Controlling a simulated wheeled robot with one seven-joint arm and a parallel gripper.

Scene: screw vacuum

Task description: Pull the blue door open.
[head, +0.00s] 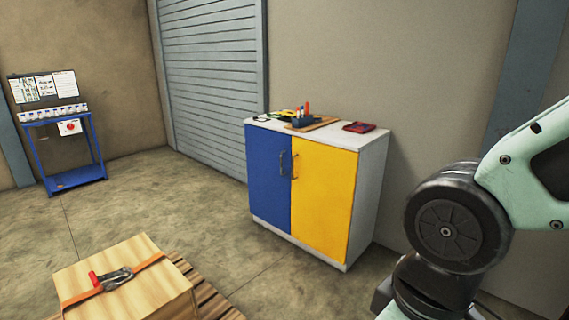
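The blue door (268,179) is the left door of a white cabinet (366,200) against the wall. It looks shut, flush beside the yellow door (322,202). A dark upright handle (282,163) is on the blue door's right edge, close to a similar handle (295,166) on the yellow door. My arm shows at the right side of the head view, in front of the wall. My gripper is outside the view, so its state does not show.
On the cabinet top are a tool holder (302,121) and a red case (359,127). A wooden crate (130,283) with an orange strap stands on a pallet (215,300) at front left. A blue stand (66,150) is at far left. The floor before the doors is clear.

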